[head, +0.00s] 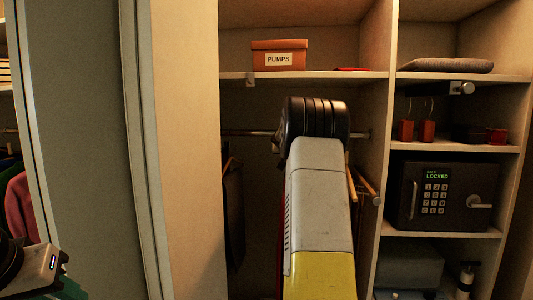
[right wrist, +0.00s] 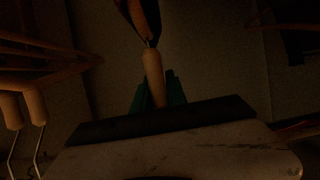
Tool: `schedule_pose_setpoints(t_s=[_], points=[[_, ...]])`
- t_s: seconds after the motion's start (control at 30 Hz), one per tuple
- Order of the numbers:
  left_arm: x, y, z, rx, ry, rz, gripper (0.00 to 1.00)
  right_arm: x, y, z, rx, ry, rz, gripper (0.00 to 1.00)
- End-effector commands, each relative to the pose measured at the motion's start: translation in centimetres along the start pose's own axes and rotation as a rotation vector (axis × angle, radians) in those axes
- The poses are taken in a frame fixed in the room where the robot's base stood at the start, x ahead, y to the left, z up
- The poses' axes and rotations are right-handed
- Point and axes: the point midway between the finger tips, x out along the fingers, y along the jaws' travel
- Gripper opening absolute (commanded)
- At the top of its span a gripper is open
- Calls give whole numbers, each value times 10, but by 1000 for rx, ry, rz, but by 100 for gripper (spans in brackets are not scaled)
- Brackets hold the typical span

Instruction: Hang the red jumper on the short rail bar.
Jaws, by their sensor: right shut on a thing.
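A dull red garment, which looks like the red jumper (head: 18,205), hangs at the far left of the head view, partly cut off by the frame edge. A rail bar (head: 245,133) crosses the middle bay, partly hidden by my right arm. My right gripper is hidden in the head view. In the dark right wrist view, the green fingers of my right gripper (right wrist: 157,95) are shut on a tan wooden piece (right wrist: 152,70), seemingly part of a hanger. No red cloth shows on it. My left gripper (head: 70,290) is at the bottom left, mostly cut off.
Wooden hangers (head: 364,182) hang right of my arm, and a dark garment (head: 233,205) left of it. A PUMPS box (head: 278,55) sits on the shelf above. A black safe (head: 443,195) stands in the right bay. A pale panel (head: 180,150) separates the left bay.

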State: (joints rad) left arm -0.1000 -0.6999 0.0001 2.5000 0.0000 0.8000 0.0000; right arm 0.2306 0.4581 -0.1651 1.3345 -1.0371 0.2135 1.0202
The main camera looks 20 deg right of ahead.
Motion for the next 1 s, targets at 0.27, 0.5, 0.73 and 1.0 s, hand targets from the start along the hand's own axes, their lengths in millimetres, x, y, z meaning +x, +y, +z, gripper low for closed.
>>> schedule_pose_setpoints(t_s=[0.27,0.5,0.73,1.0], points=[[0,0,0,0,0,0,36,-1,0,-2,0,3,-1,0],[0,0,0,0,0,0,36,0,-1,2,0,2,-1,0],[0,0,0,0,0,0,36,2,0,4,1,3,-1,0],[0,0,0,0,0,0,36,2,0,4,1,3,-1,37]])
